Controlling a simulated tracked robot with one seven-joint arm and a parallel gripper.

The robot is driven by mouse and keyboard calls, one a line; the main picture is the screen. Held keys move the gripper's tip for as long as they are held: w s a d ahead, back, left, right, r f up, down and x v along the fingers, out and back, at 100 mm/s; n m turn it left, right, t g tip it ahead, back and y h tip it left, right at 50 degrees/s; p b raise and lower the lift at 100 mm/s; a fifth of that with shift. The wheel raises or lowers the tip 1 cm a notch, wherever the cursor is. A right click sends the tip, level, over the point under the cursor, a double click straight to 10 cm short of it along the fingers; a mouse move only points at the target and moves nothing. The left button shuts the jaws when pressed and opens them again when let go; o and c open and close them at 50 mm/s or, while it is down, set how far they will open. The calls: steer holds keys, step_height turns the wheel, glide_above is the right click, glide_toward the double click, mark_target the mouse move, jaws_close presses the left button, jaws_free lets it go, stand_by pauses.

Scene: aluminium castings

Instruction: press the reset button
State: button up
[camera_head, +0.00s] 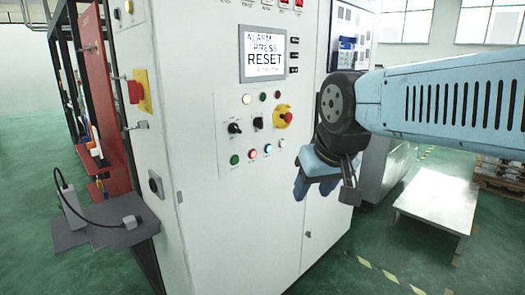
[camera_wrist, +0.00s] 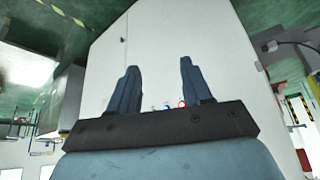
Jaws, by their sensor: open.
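The white control cabinet (camera_head: 240,215) has a screen (camera_head: 264,53) reading "ALARM PRESS RESET". Below it are small buttons, among them a blue-lit button (camera_head: 267,148), a red-lit button (camera_head: 252,153), a green button (camera_head: 234,159) and a white button (camera_head: 282,143). I cannot read which is labelled reset. My gripper (camera_head: 314,190) is to the right of and slightly below this row, its fingers apart and empty. In the wrist view my gripper (camera_wrist: 158,66) is open before the bare cabinet front; a few buttons (camera_wrist: 182,103) show at its palm, partly hidden.
A red emergency stop on yellow (camera_head: 284,116) and black rotary switches (camera_head: 234,128) sit above the row. A grey side shelf (camera_head: 100,235) sticks out at left. A low pale table (camera_head: 436,205) stands at right. Green floor is clear in front of the table.

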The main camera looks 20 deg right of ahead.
jaws_close()
stand_by(1.1)
